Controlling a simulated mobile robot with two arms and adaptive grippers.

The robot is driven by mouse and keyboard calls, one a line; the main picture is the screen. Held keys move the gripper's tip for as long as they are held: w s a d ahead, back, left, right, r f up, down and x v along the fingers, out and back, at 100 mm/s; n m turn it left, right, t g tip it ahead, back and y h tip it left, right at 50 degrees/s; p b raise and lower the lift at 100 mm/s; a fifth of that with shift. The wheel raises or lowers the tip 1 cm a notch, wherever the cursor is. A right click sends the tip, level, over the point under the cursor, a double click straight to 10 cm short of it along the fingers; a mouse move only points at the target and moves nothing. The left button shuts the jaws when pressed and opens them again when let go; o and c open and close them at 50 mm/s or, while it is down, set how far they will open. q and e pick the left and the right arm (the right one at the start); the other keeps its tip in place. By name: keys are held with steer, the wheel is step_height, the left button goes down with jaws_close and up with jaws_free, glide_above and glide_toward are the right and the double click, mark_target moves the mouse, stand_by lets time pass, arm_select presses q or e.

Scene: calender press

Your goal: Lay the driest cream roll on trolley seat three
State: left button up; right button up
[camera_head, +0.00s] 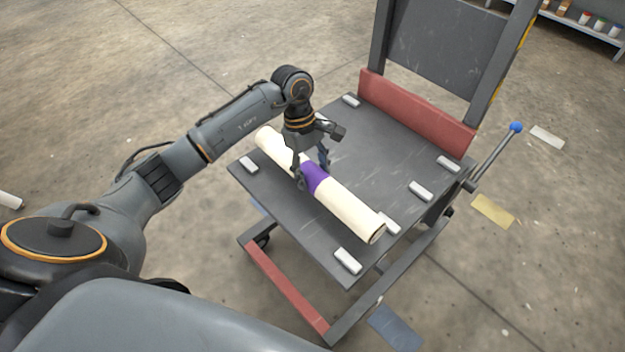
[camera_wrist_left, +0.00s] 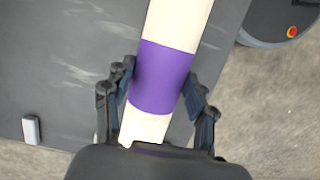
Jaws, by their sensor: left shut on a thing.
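A long cream roll (camera_head: 345,207) with a purple band round its middle lies lengthwise over the trolley's dark deck (camera_head: 385,150). My left gripper (camera_head: 312,173) is shut on the roll at the purple band, from above. In the left wrist view the band (camera_wrist_left: 162,78) sits between the two fingers. The roll's near right end is close to a pale block (camera_head: 390,224) on the deck. I cannot tell whether the roll touches the deck or hangs just above it. Seat numbers are not readable. My right gripper is not in view.
More pale blocks stand on the deck, such as one at the front corner (camera_head: 347,260). The trolley has a red bar (camera_head: 415,112), an upright back panel (camera_head: 440,45) and a blue-knobbed lever (camera_head: 515,128). A shelf (camera_head: 590,30) stands far right. The surrounding floor is mostly clear.

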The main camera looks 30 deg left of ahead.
mark_target(312, 180)
arm_select(q)
step_height(312, 180, down, 3)
steer(key=shift+r, duration=0.2)
steer(key=shift+f, duration=0.25)
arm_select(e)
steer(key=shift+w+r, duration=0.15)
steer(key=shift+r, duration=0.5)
arm_select(q)
steer(key=shift+f, duration=0.1)
steer(key=o, duration=1.5)
steer(key=shift+o, duration=0.2)
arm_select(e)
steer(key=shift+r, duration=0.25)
arm_select(q)
steer(key=v, duration=1.2)
steer(key=shift+p, duration=0.4)
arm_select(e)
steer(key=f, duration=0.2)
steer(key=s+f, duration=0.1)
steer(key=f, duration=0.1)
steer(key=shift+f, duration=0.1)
